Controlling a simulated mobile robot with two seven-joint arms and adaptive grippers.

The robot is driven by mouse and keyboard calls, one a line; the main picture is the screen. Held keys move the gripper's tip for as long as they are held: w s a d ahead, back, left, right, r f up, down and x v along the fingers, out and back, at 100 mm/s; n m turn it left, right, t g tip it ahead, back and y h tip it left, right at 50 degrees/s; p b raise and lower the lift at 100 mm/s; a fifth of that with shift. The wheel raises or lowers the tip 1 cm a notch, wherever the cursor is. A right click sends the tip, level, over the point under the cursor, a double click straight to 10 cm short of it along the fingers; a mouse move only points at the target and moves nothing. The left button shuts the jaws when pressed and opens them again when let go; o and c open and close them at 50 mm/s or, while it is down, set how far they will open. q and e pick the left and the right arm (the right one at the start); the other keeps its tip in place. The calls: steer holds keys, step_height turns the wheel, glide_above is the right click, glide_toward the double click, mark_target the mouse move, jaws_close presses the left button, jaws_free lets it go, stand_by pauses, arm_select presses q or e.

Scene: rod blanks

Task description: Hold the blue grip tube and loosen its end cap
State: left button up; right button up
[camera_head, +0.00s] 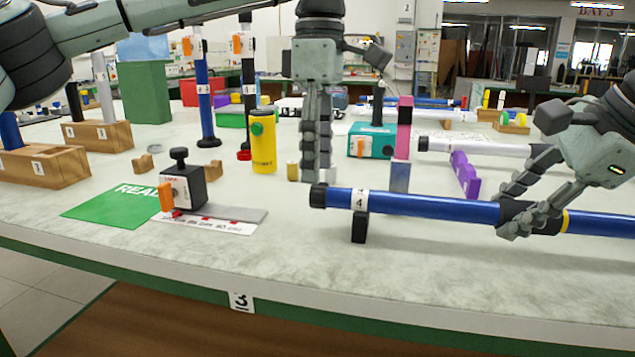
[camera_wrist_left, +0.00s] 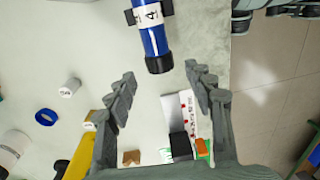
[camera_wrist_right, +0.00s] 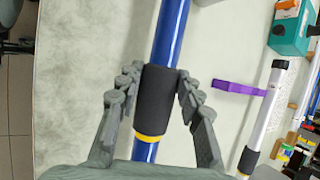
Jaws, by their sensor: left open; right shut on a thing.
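The blue tube (camera_head: 430,206) lies level across the right half of the bench, with a "4" label near its left end. Its black end cap (camera_head: 318,196) is at that left end and also shows in the left wrist view (camera_wrist_left: 158,65). My right gripper (camera_head: 527,222) is shut on the tube's black sleeve (camera_wrist_right: 156,95), beside a yellow ring (camera_wrist_right: 149,138). My left gripper (camera_head: 314,178) points down, open and empty. In the left wrist view (camera_wrist_left: 160,72) the cap shows between its fingertips, apart from both fingers.
A black support (camera_head: 360,228) stands under the tube near the label. A black block with an orange tab (camera_head: 184,188) and a green mat (camera_head: 120,205) lie left. A yellow canister (camera_head: 263,150), a teal box (camera_head: 370,142) and a purple bracket (camera_head: 464,174) stand behind. The front bench strip is clear.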

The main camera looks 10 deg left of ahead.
arm_select(q)
steer(key=shift+s+f, duration=0.1)
steer(key=shift+f, duration=1.9)
steer(key=shift+c, duration=0.5)
steer(key=c, duration=1.1)
steer(key=shift+w+g, duration=0.25)
steer(key=shift+g, duration=1.25)
steer(key=o, duration=1.2)
steer(key=shift+r, duration=0.1)
steer(key=v, duration=0.7)
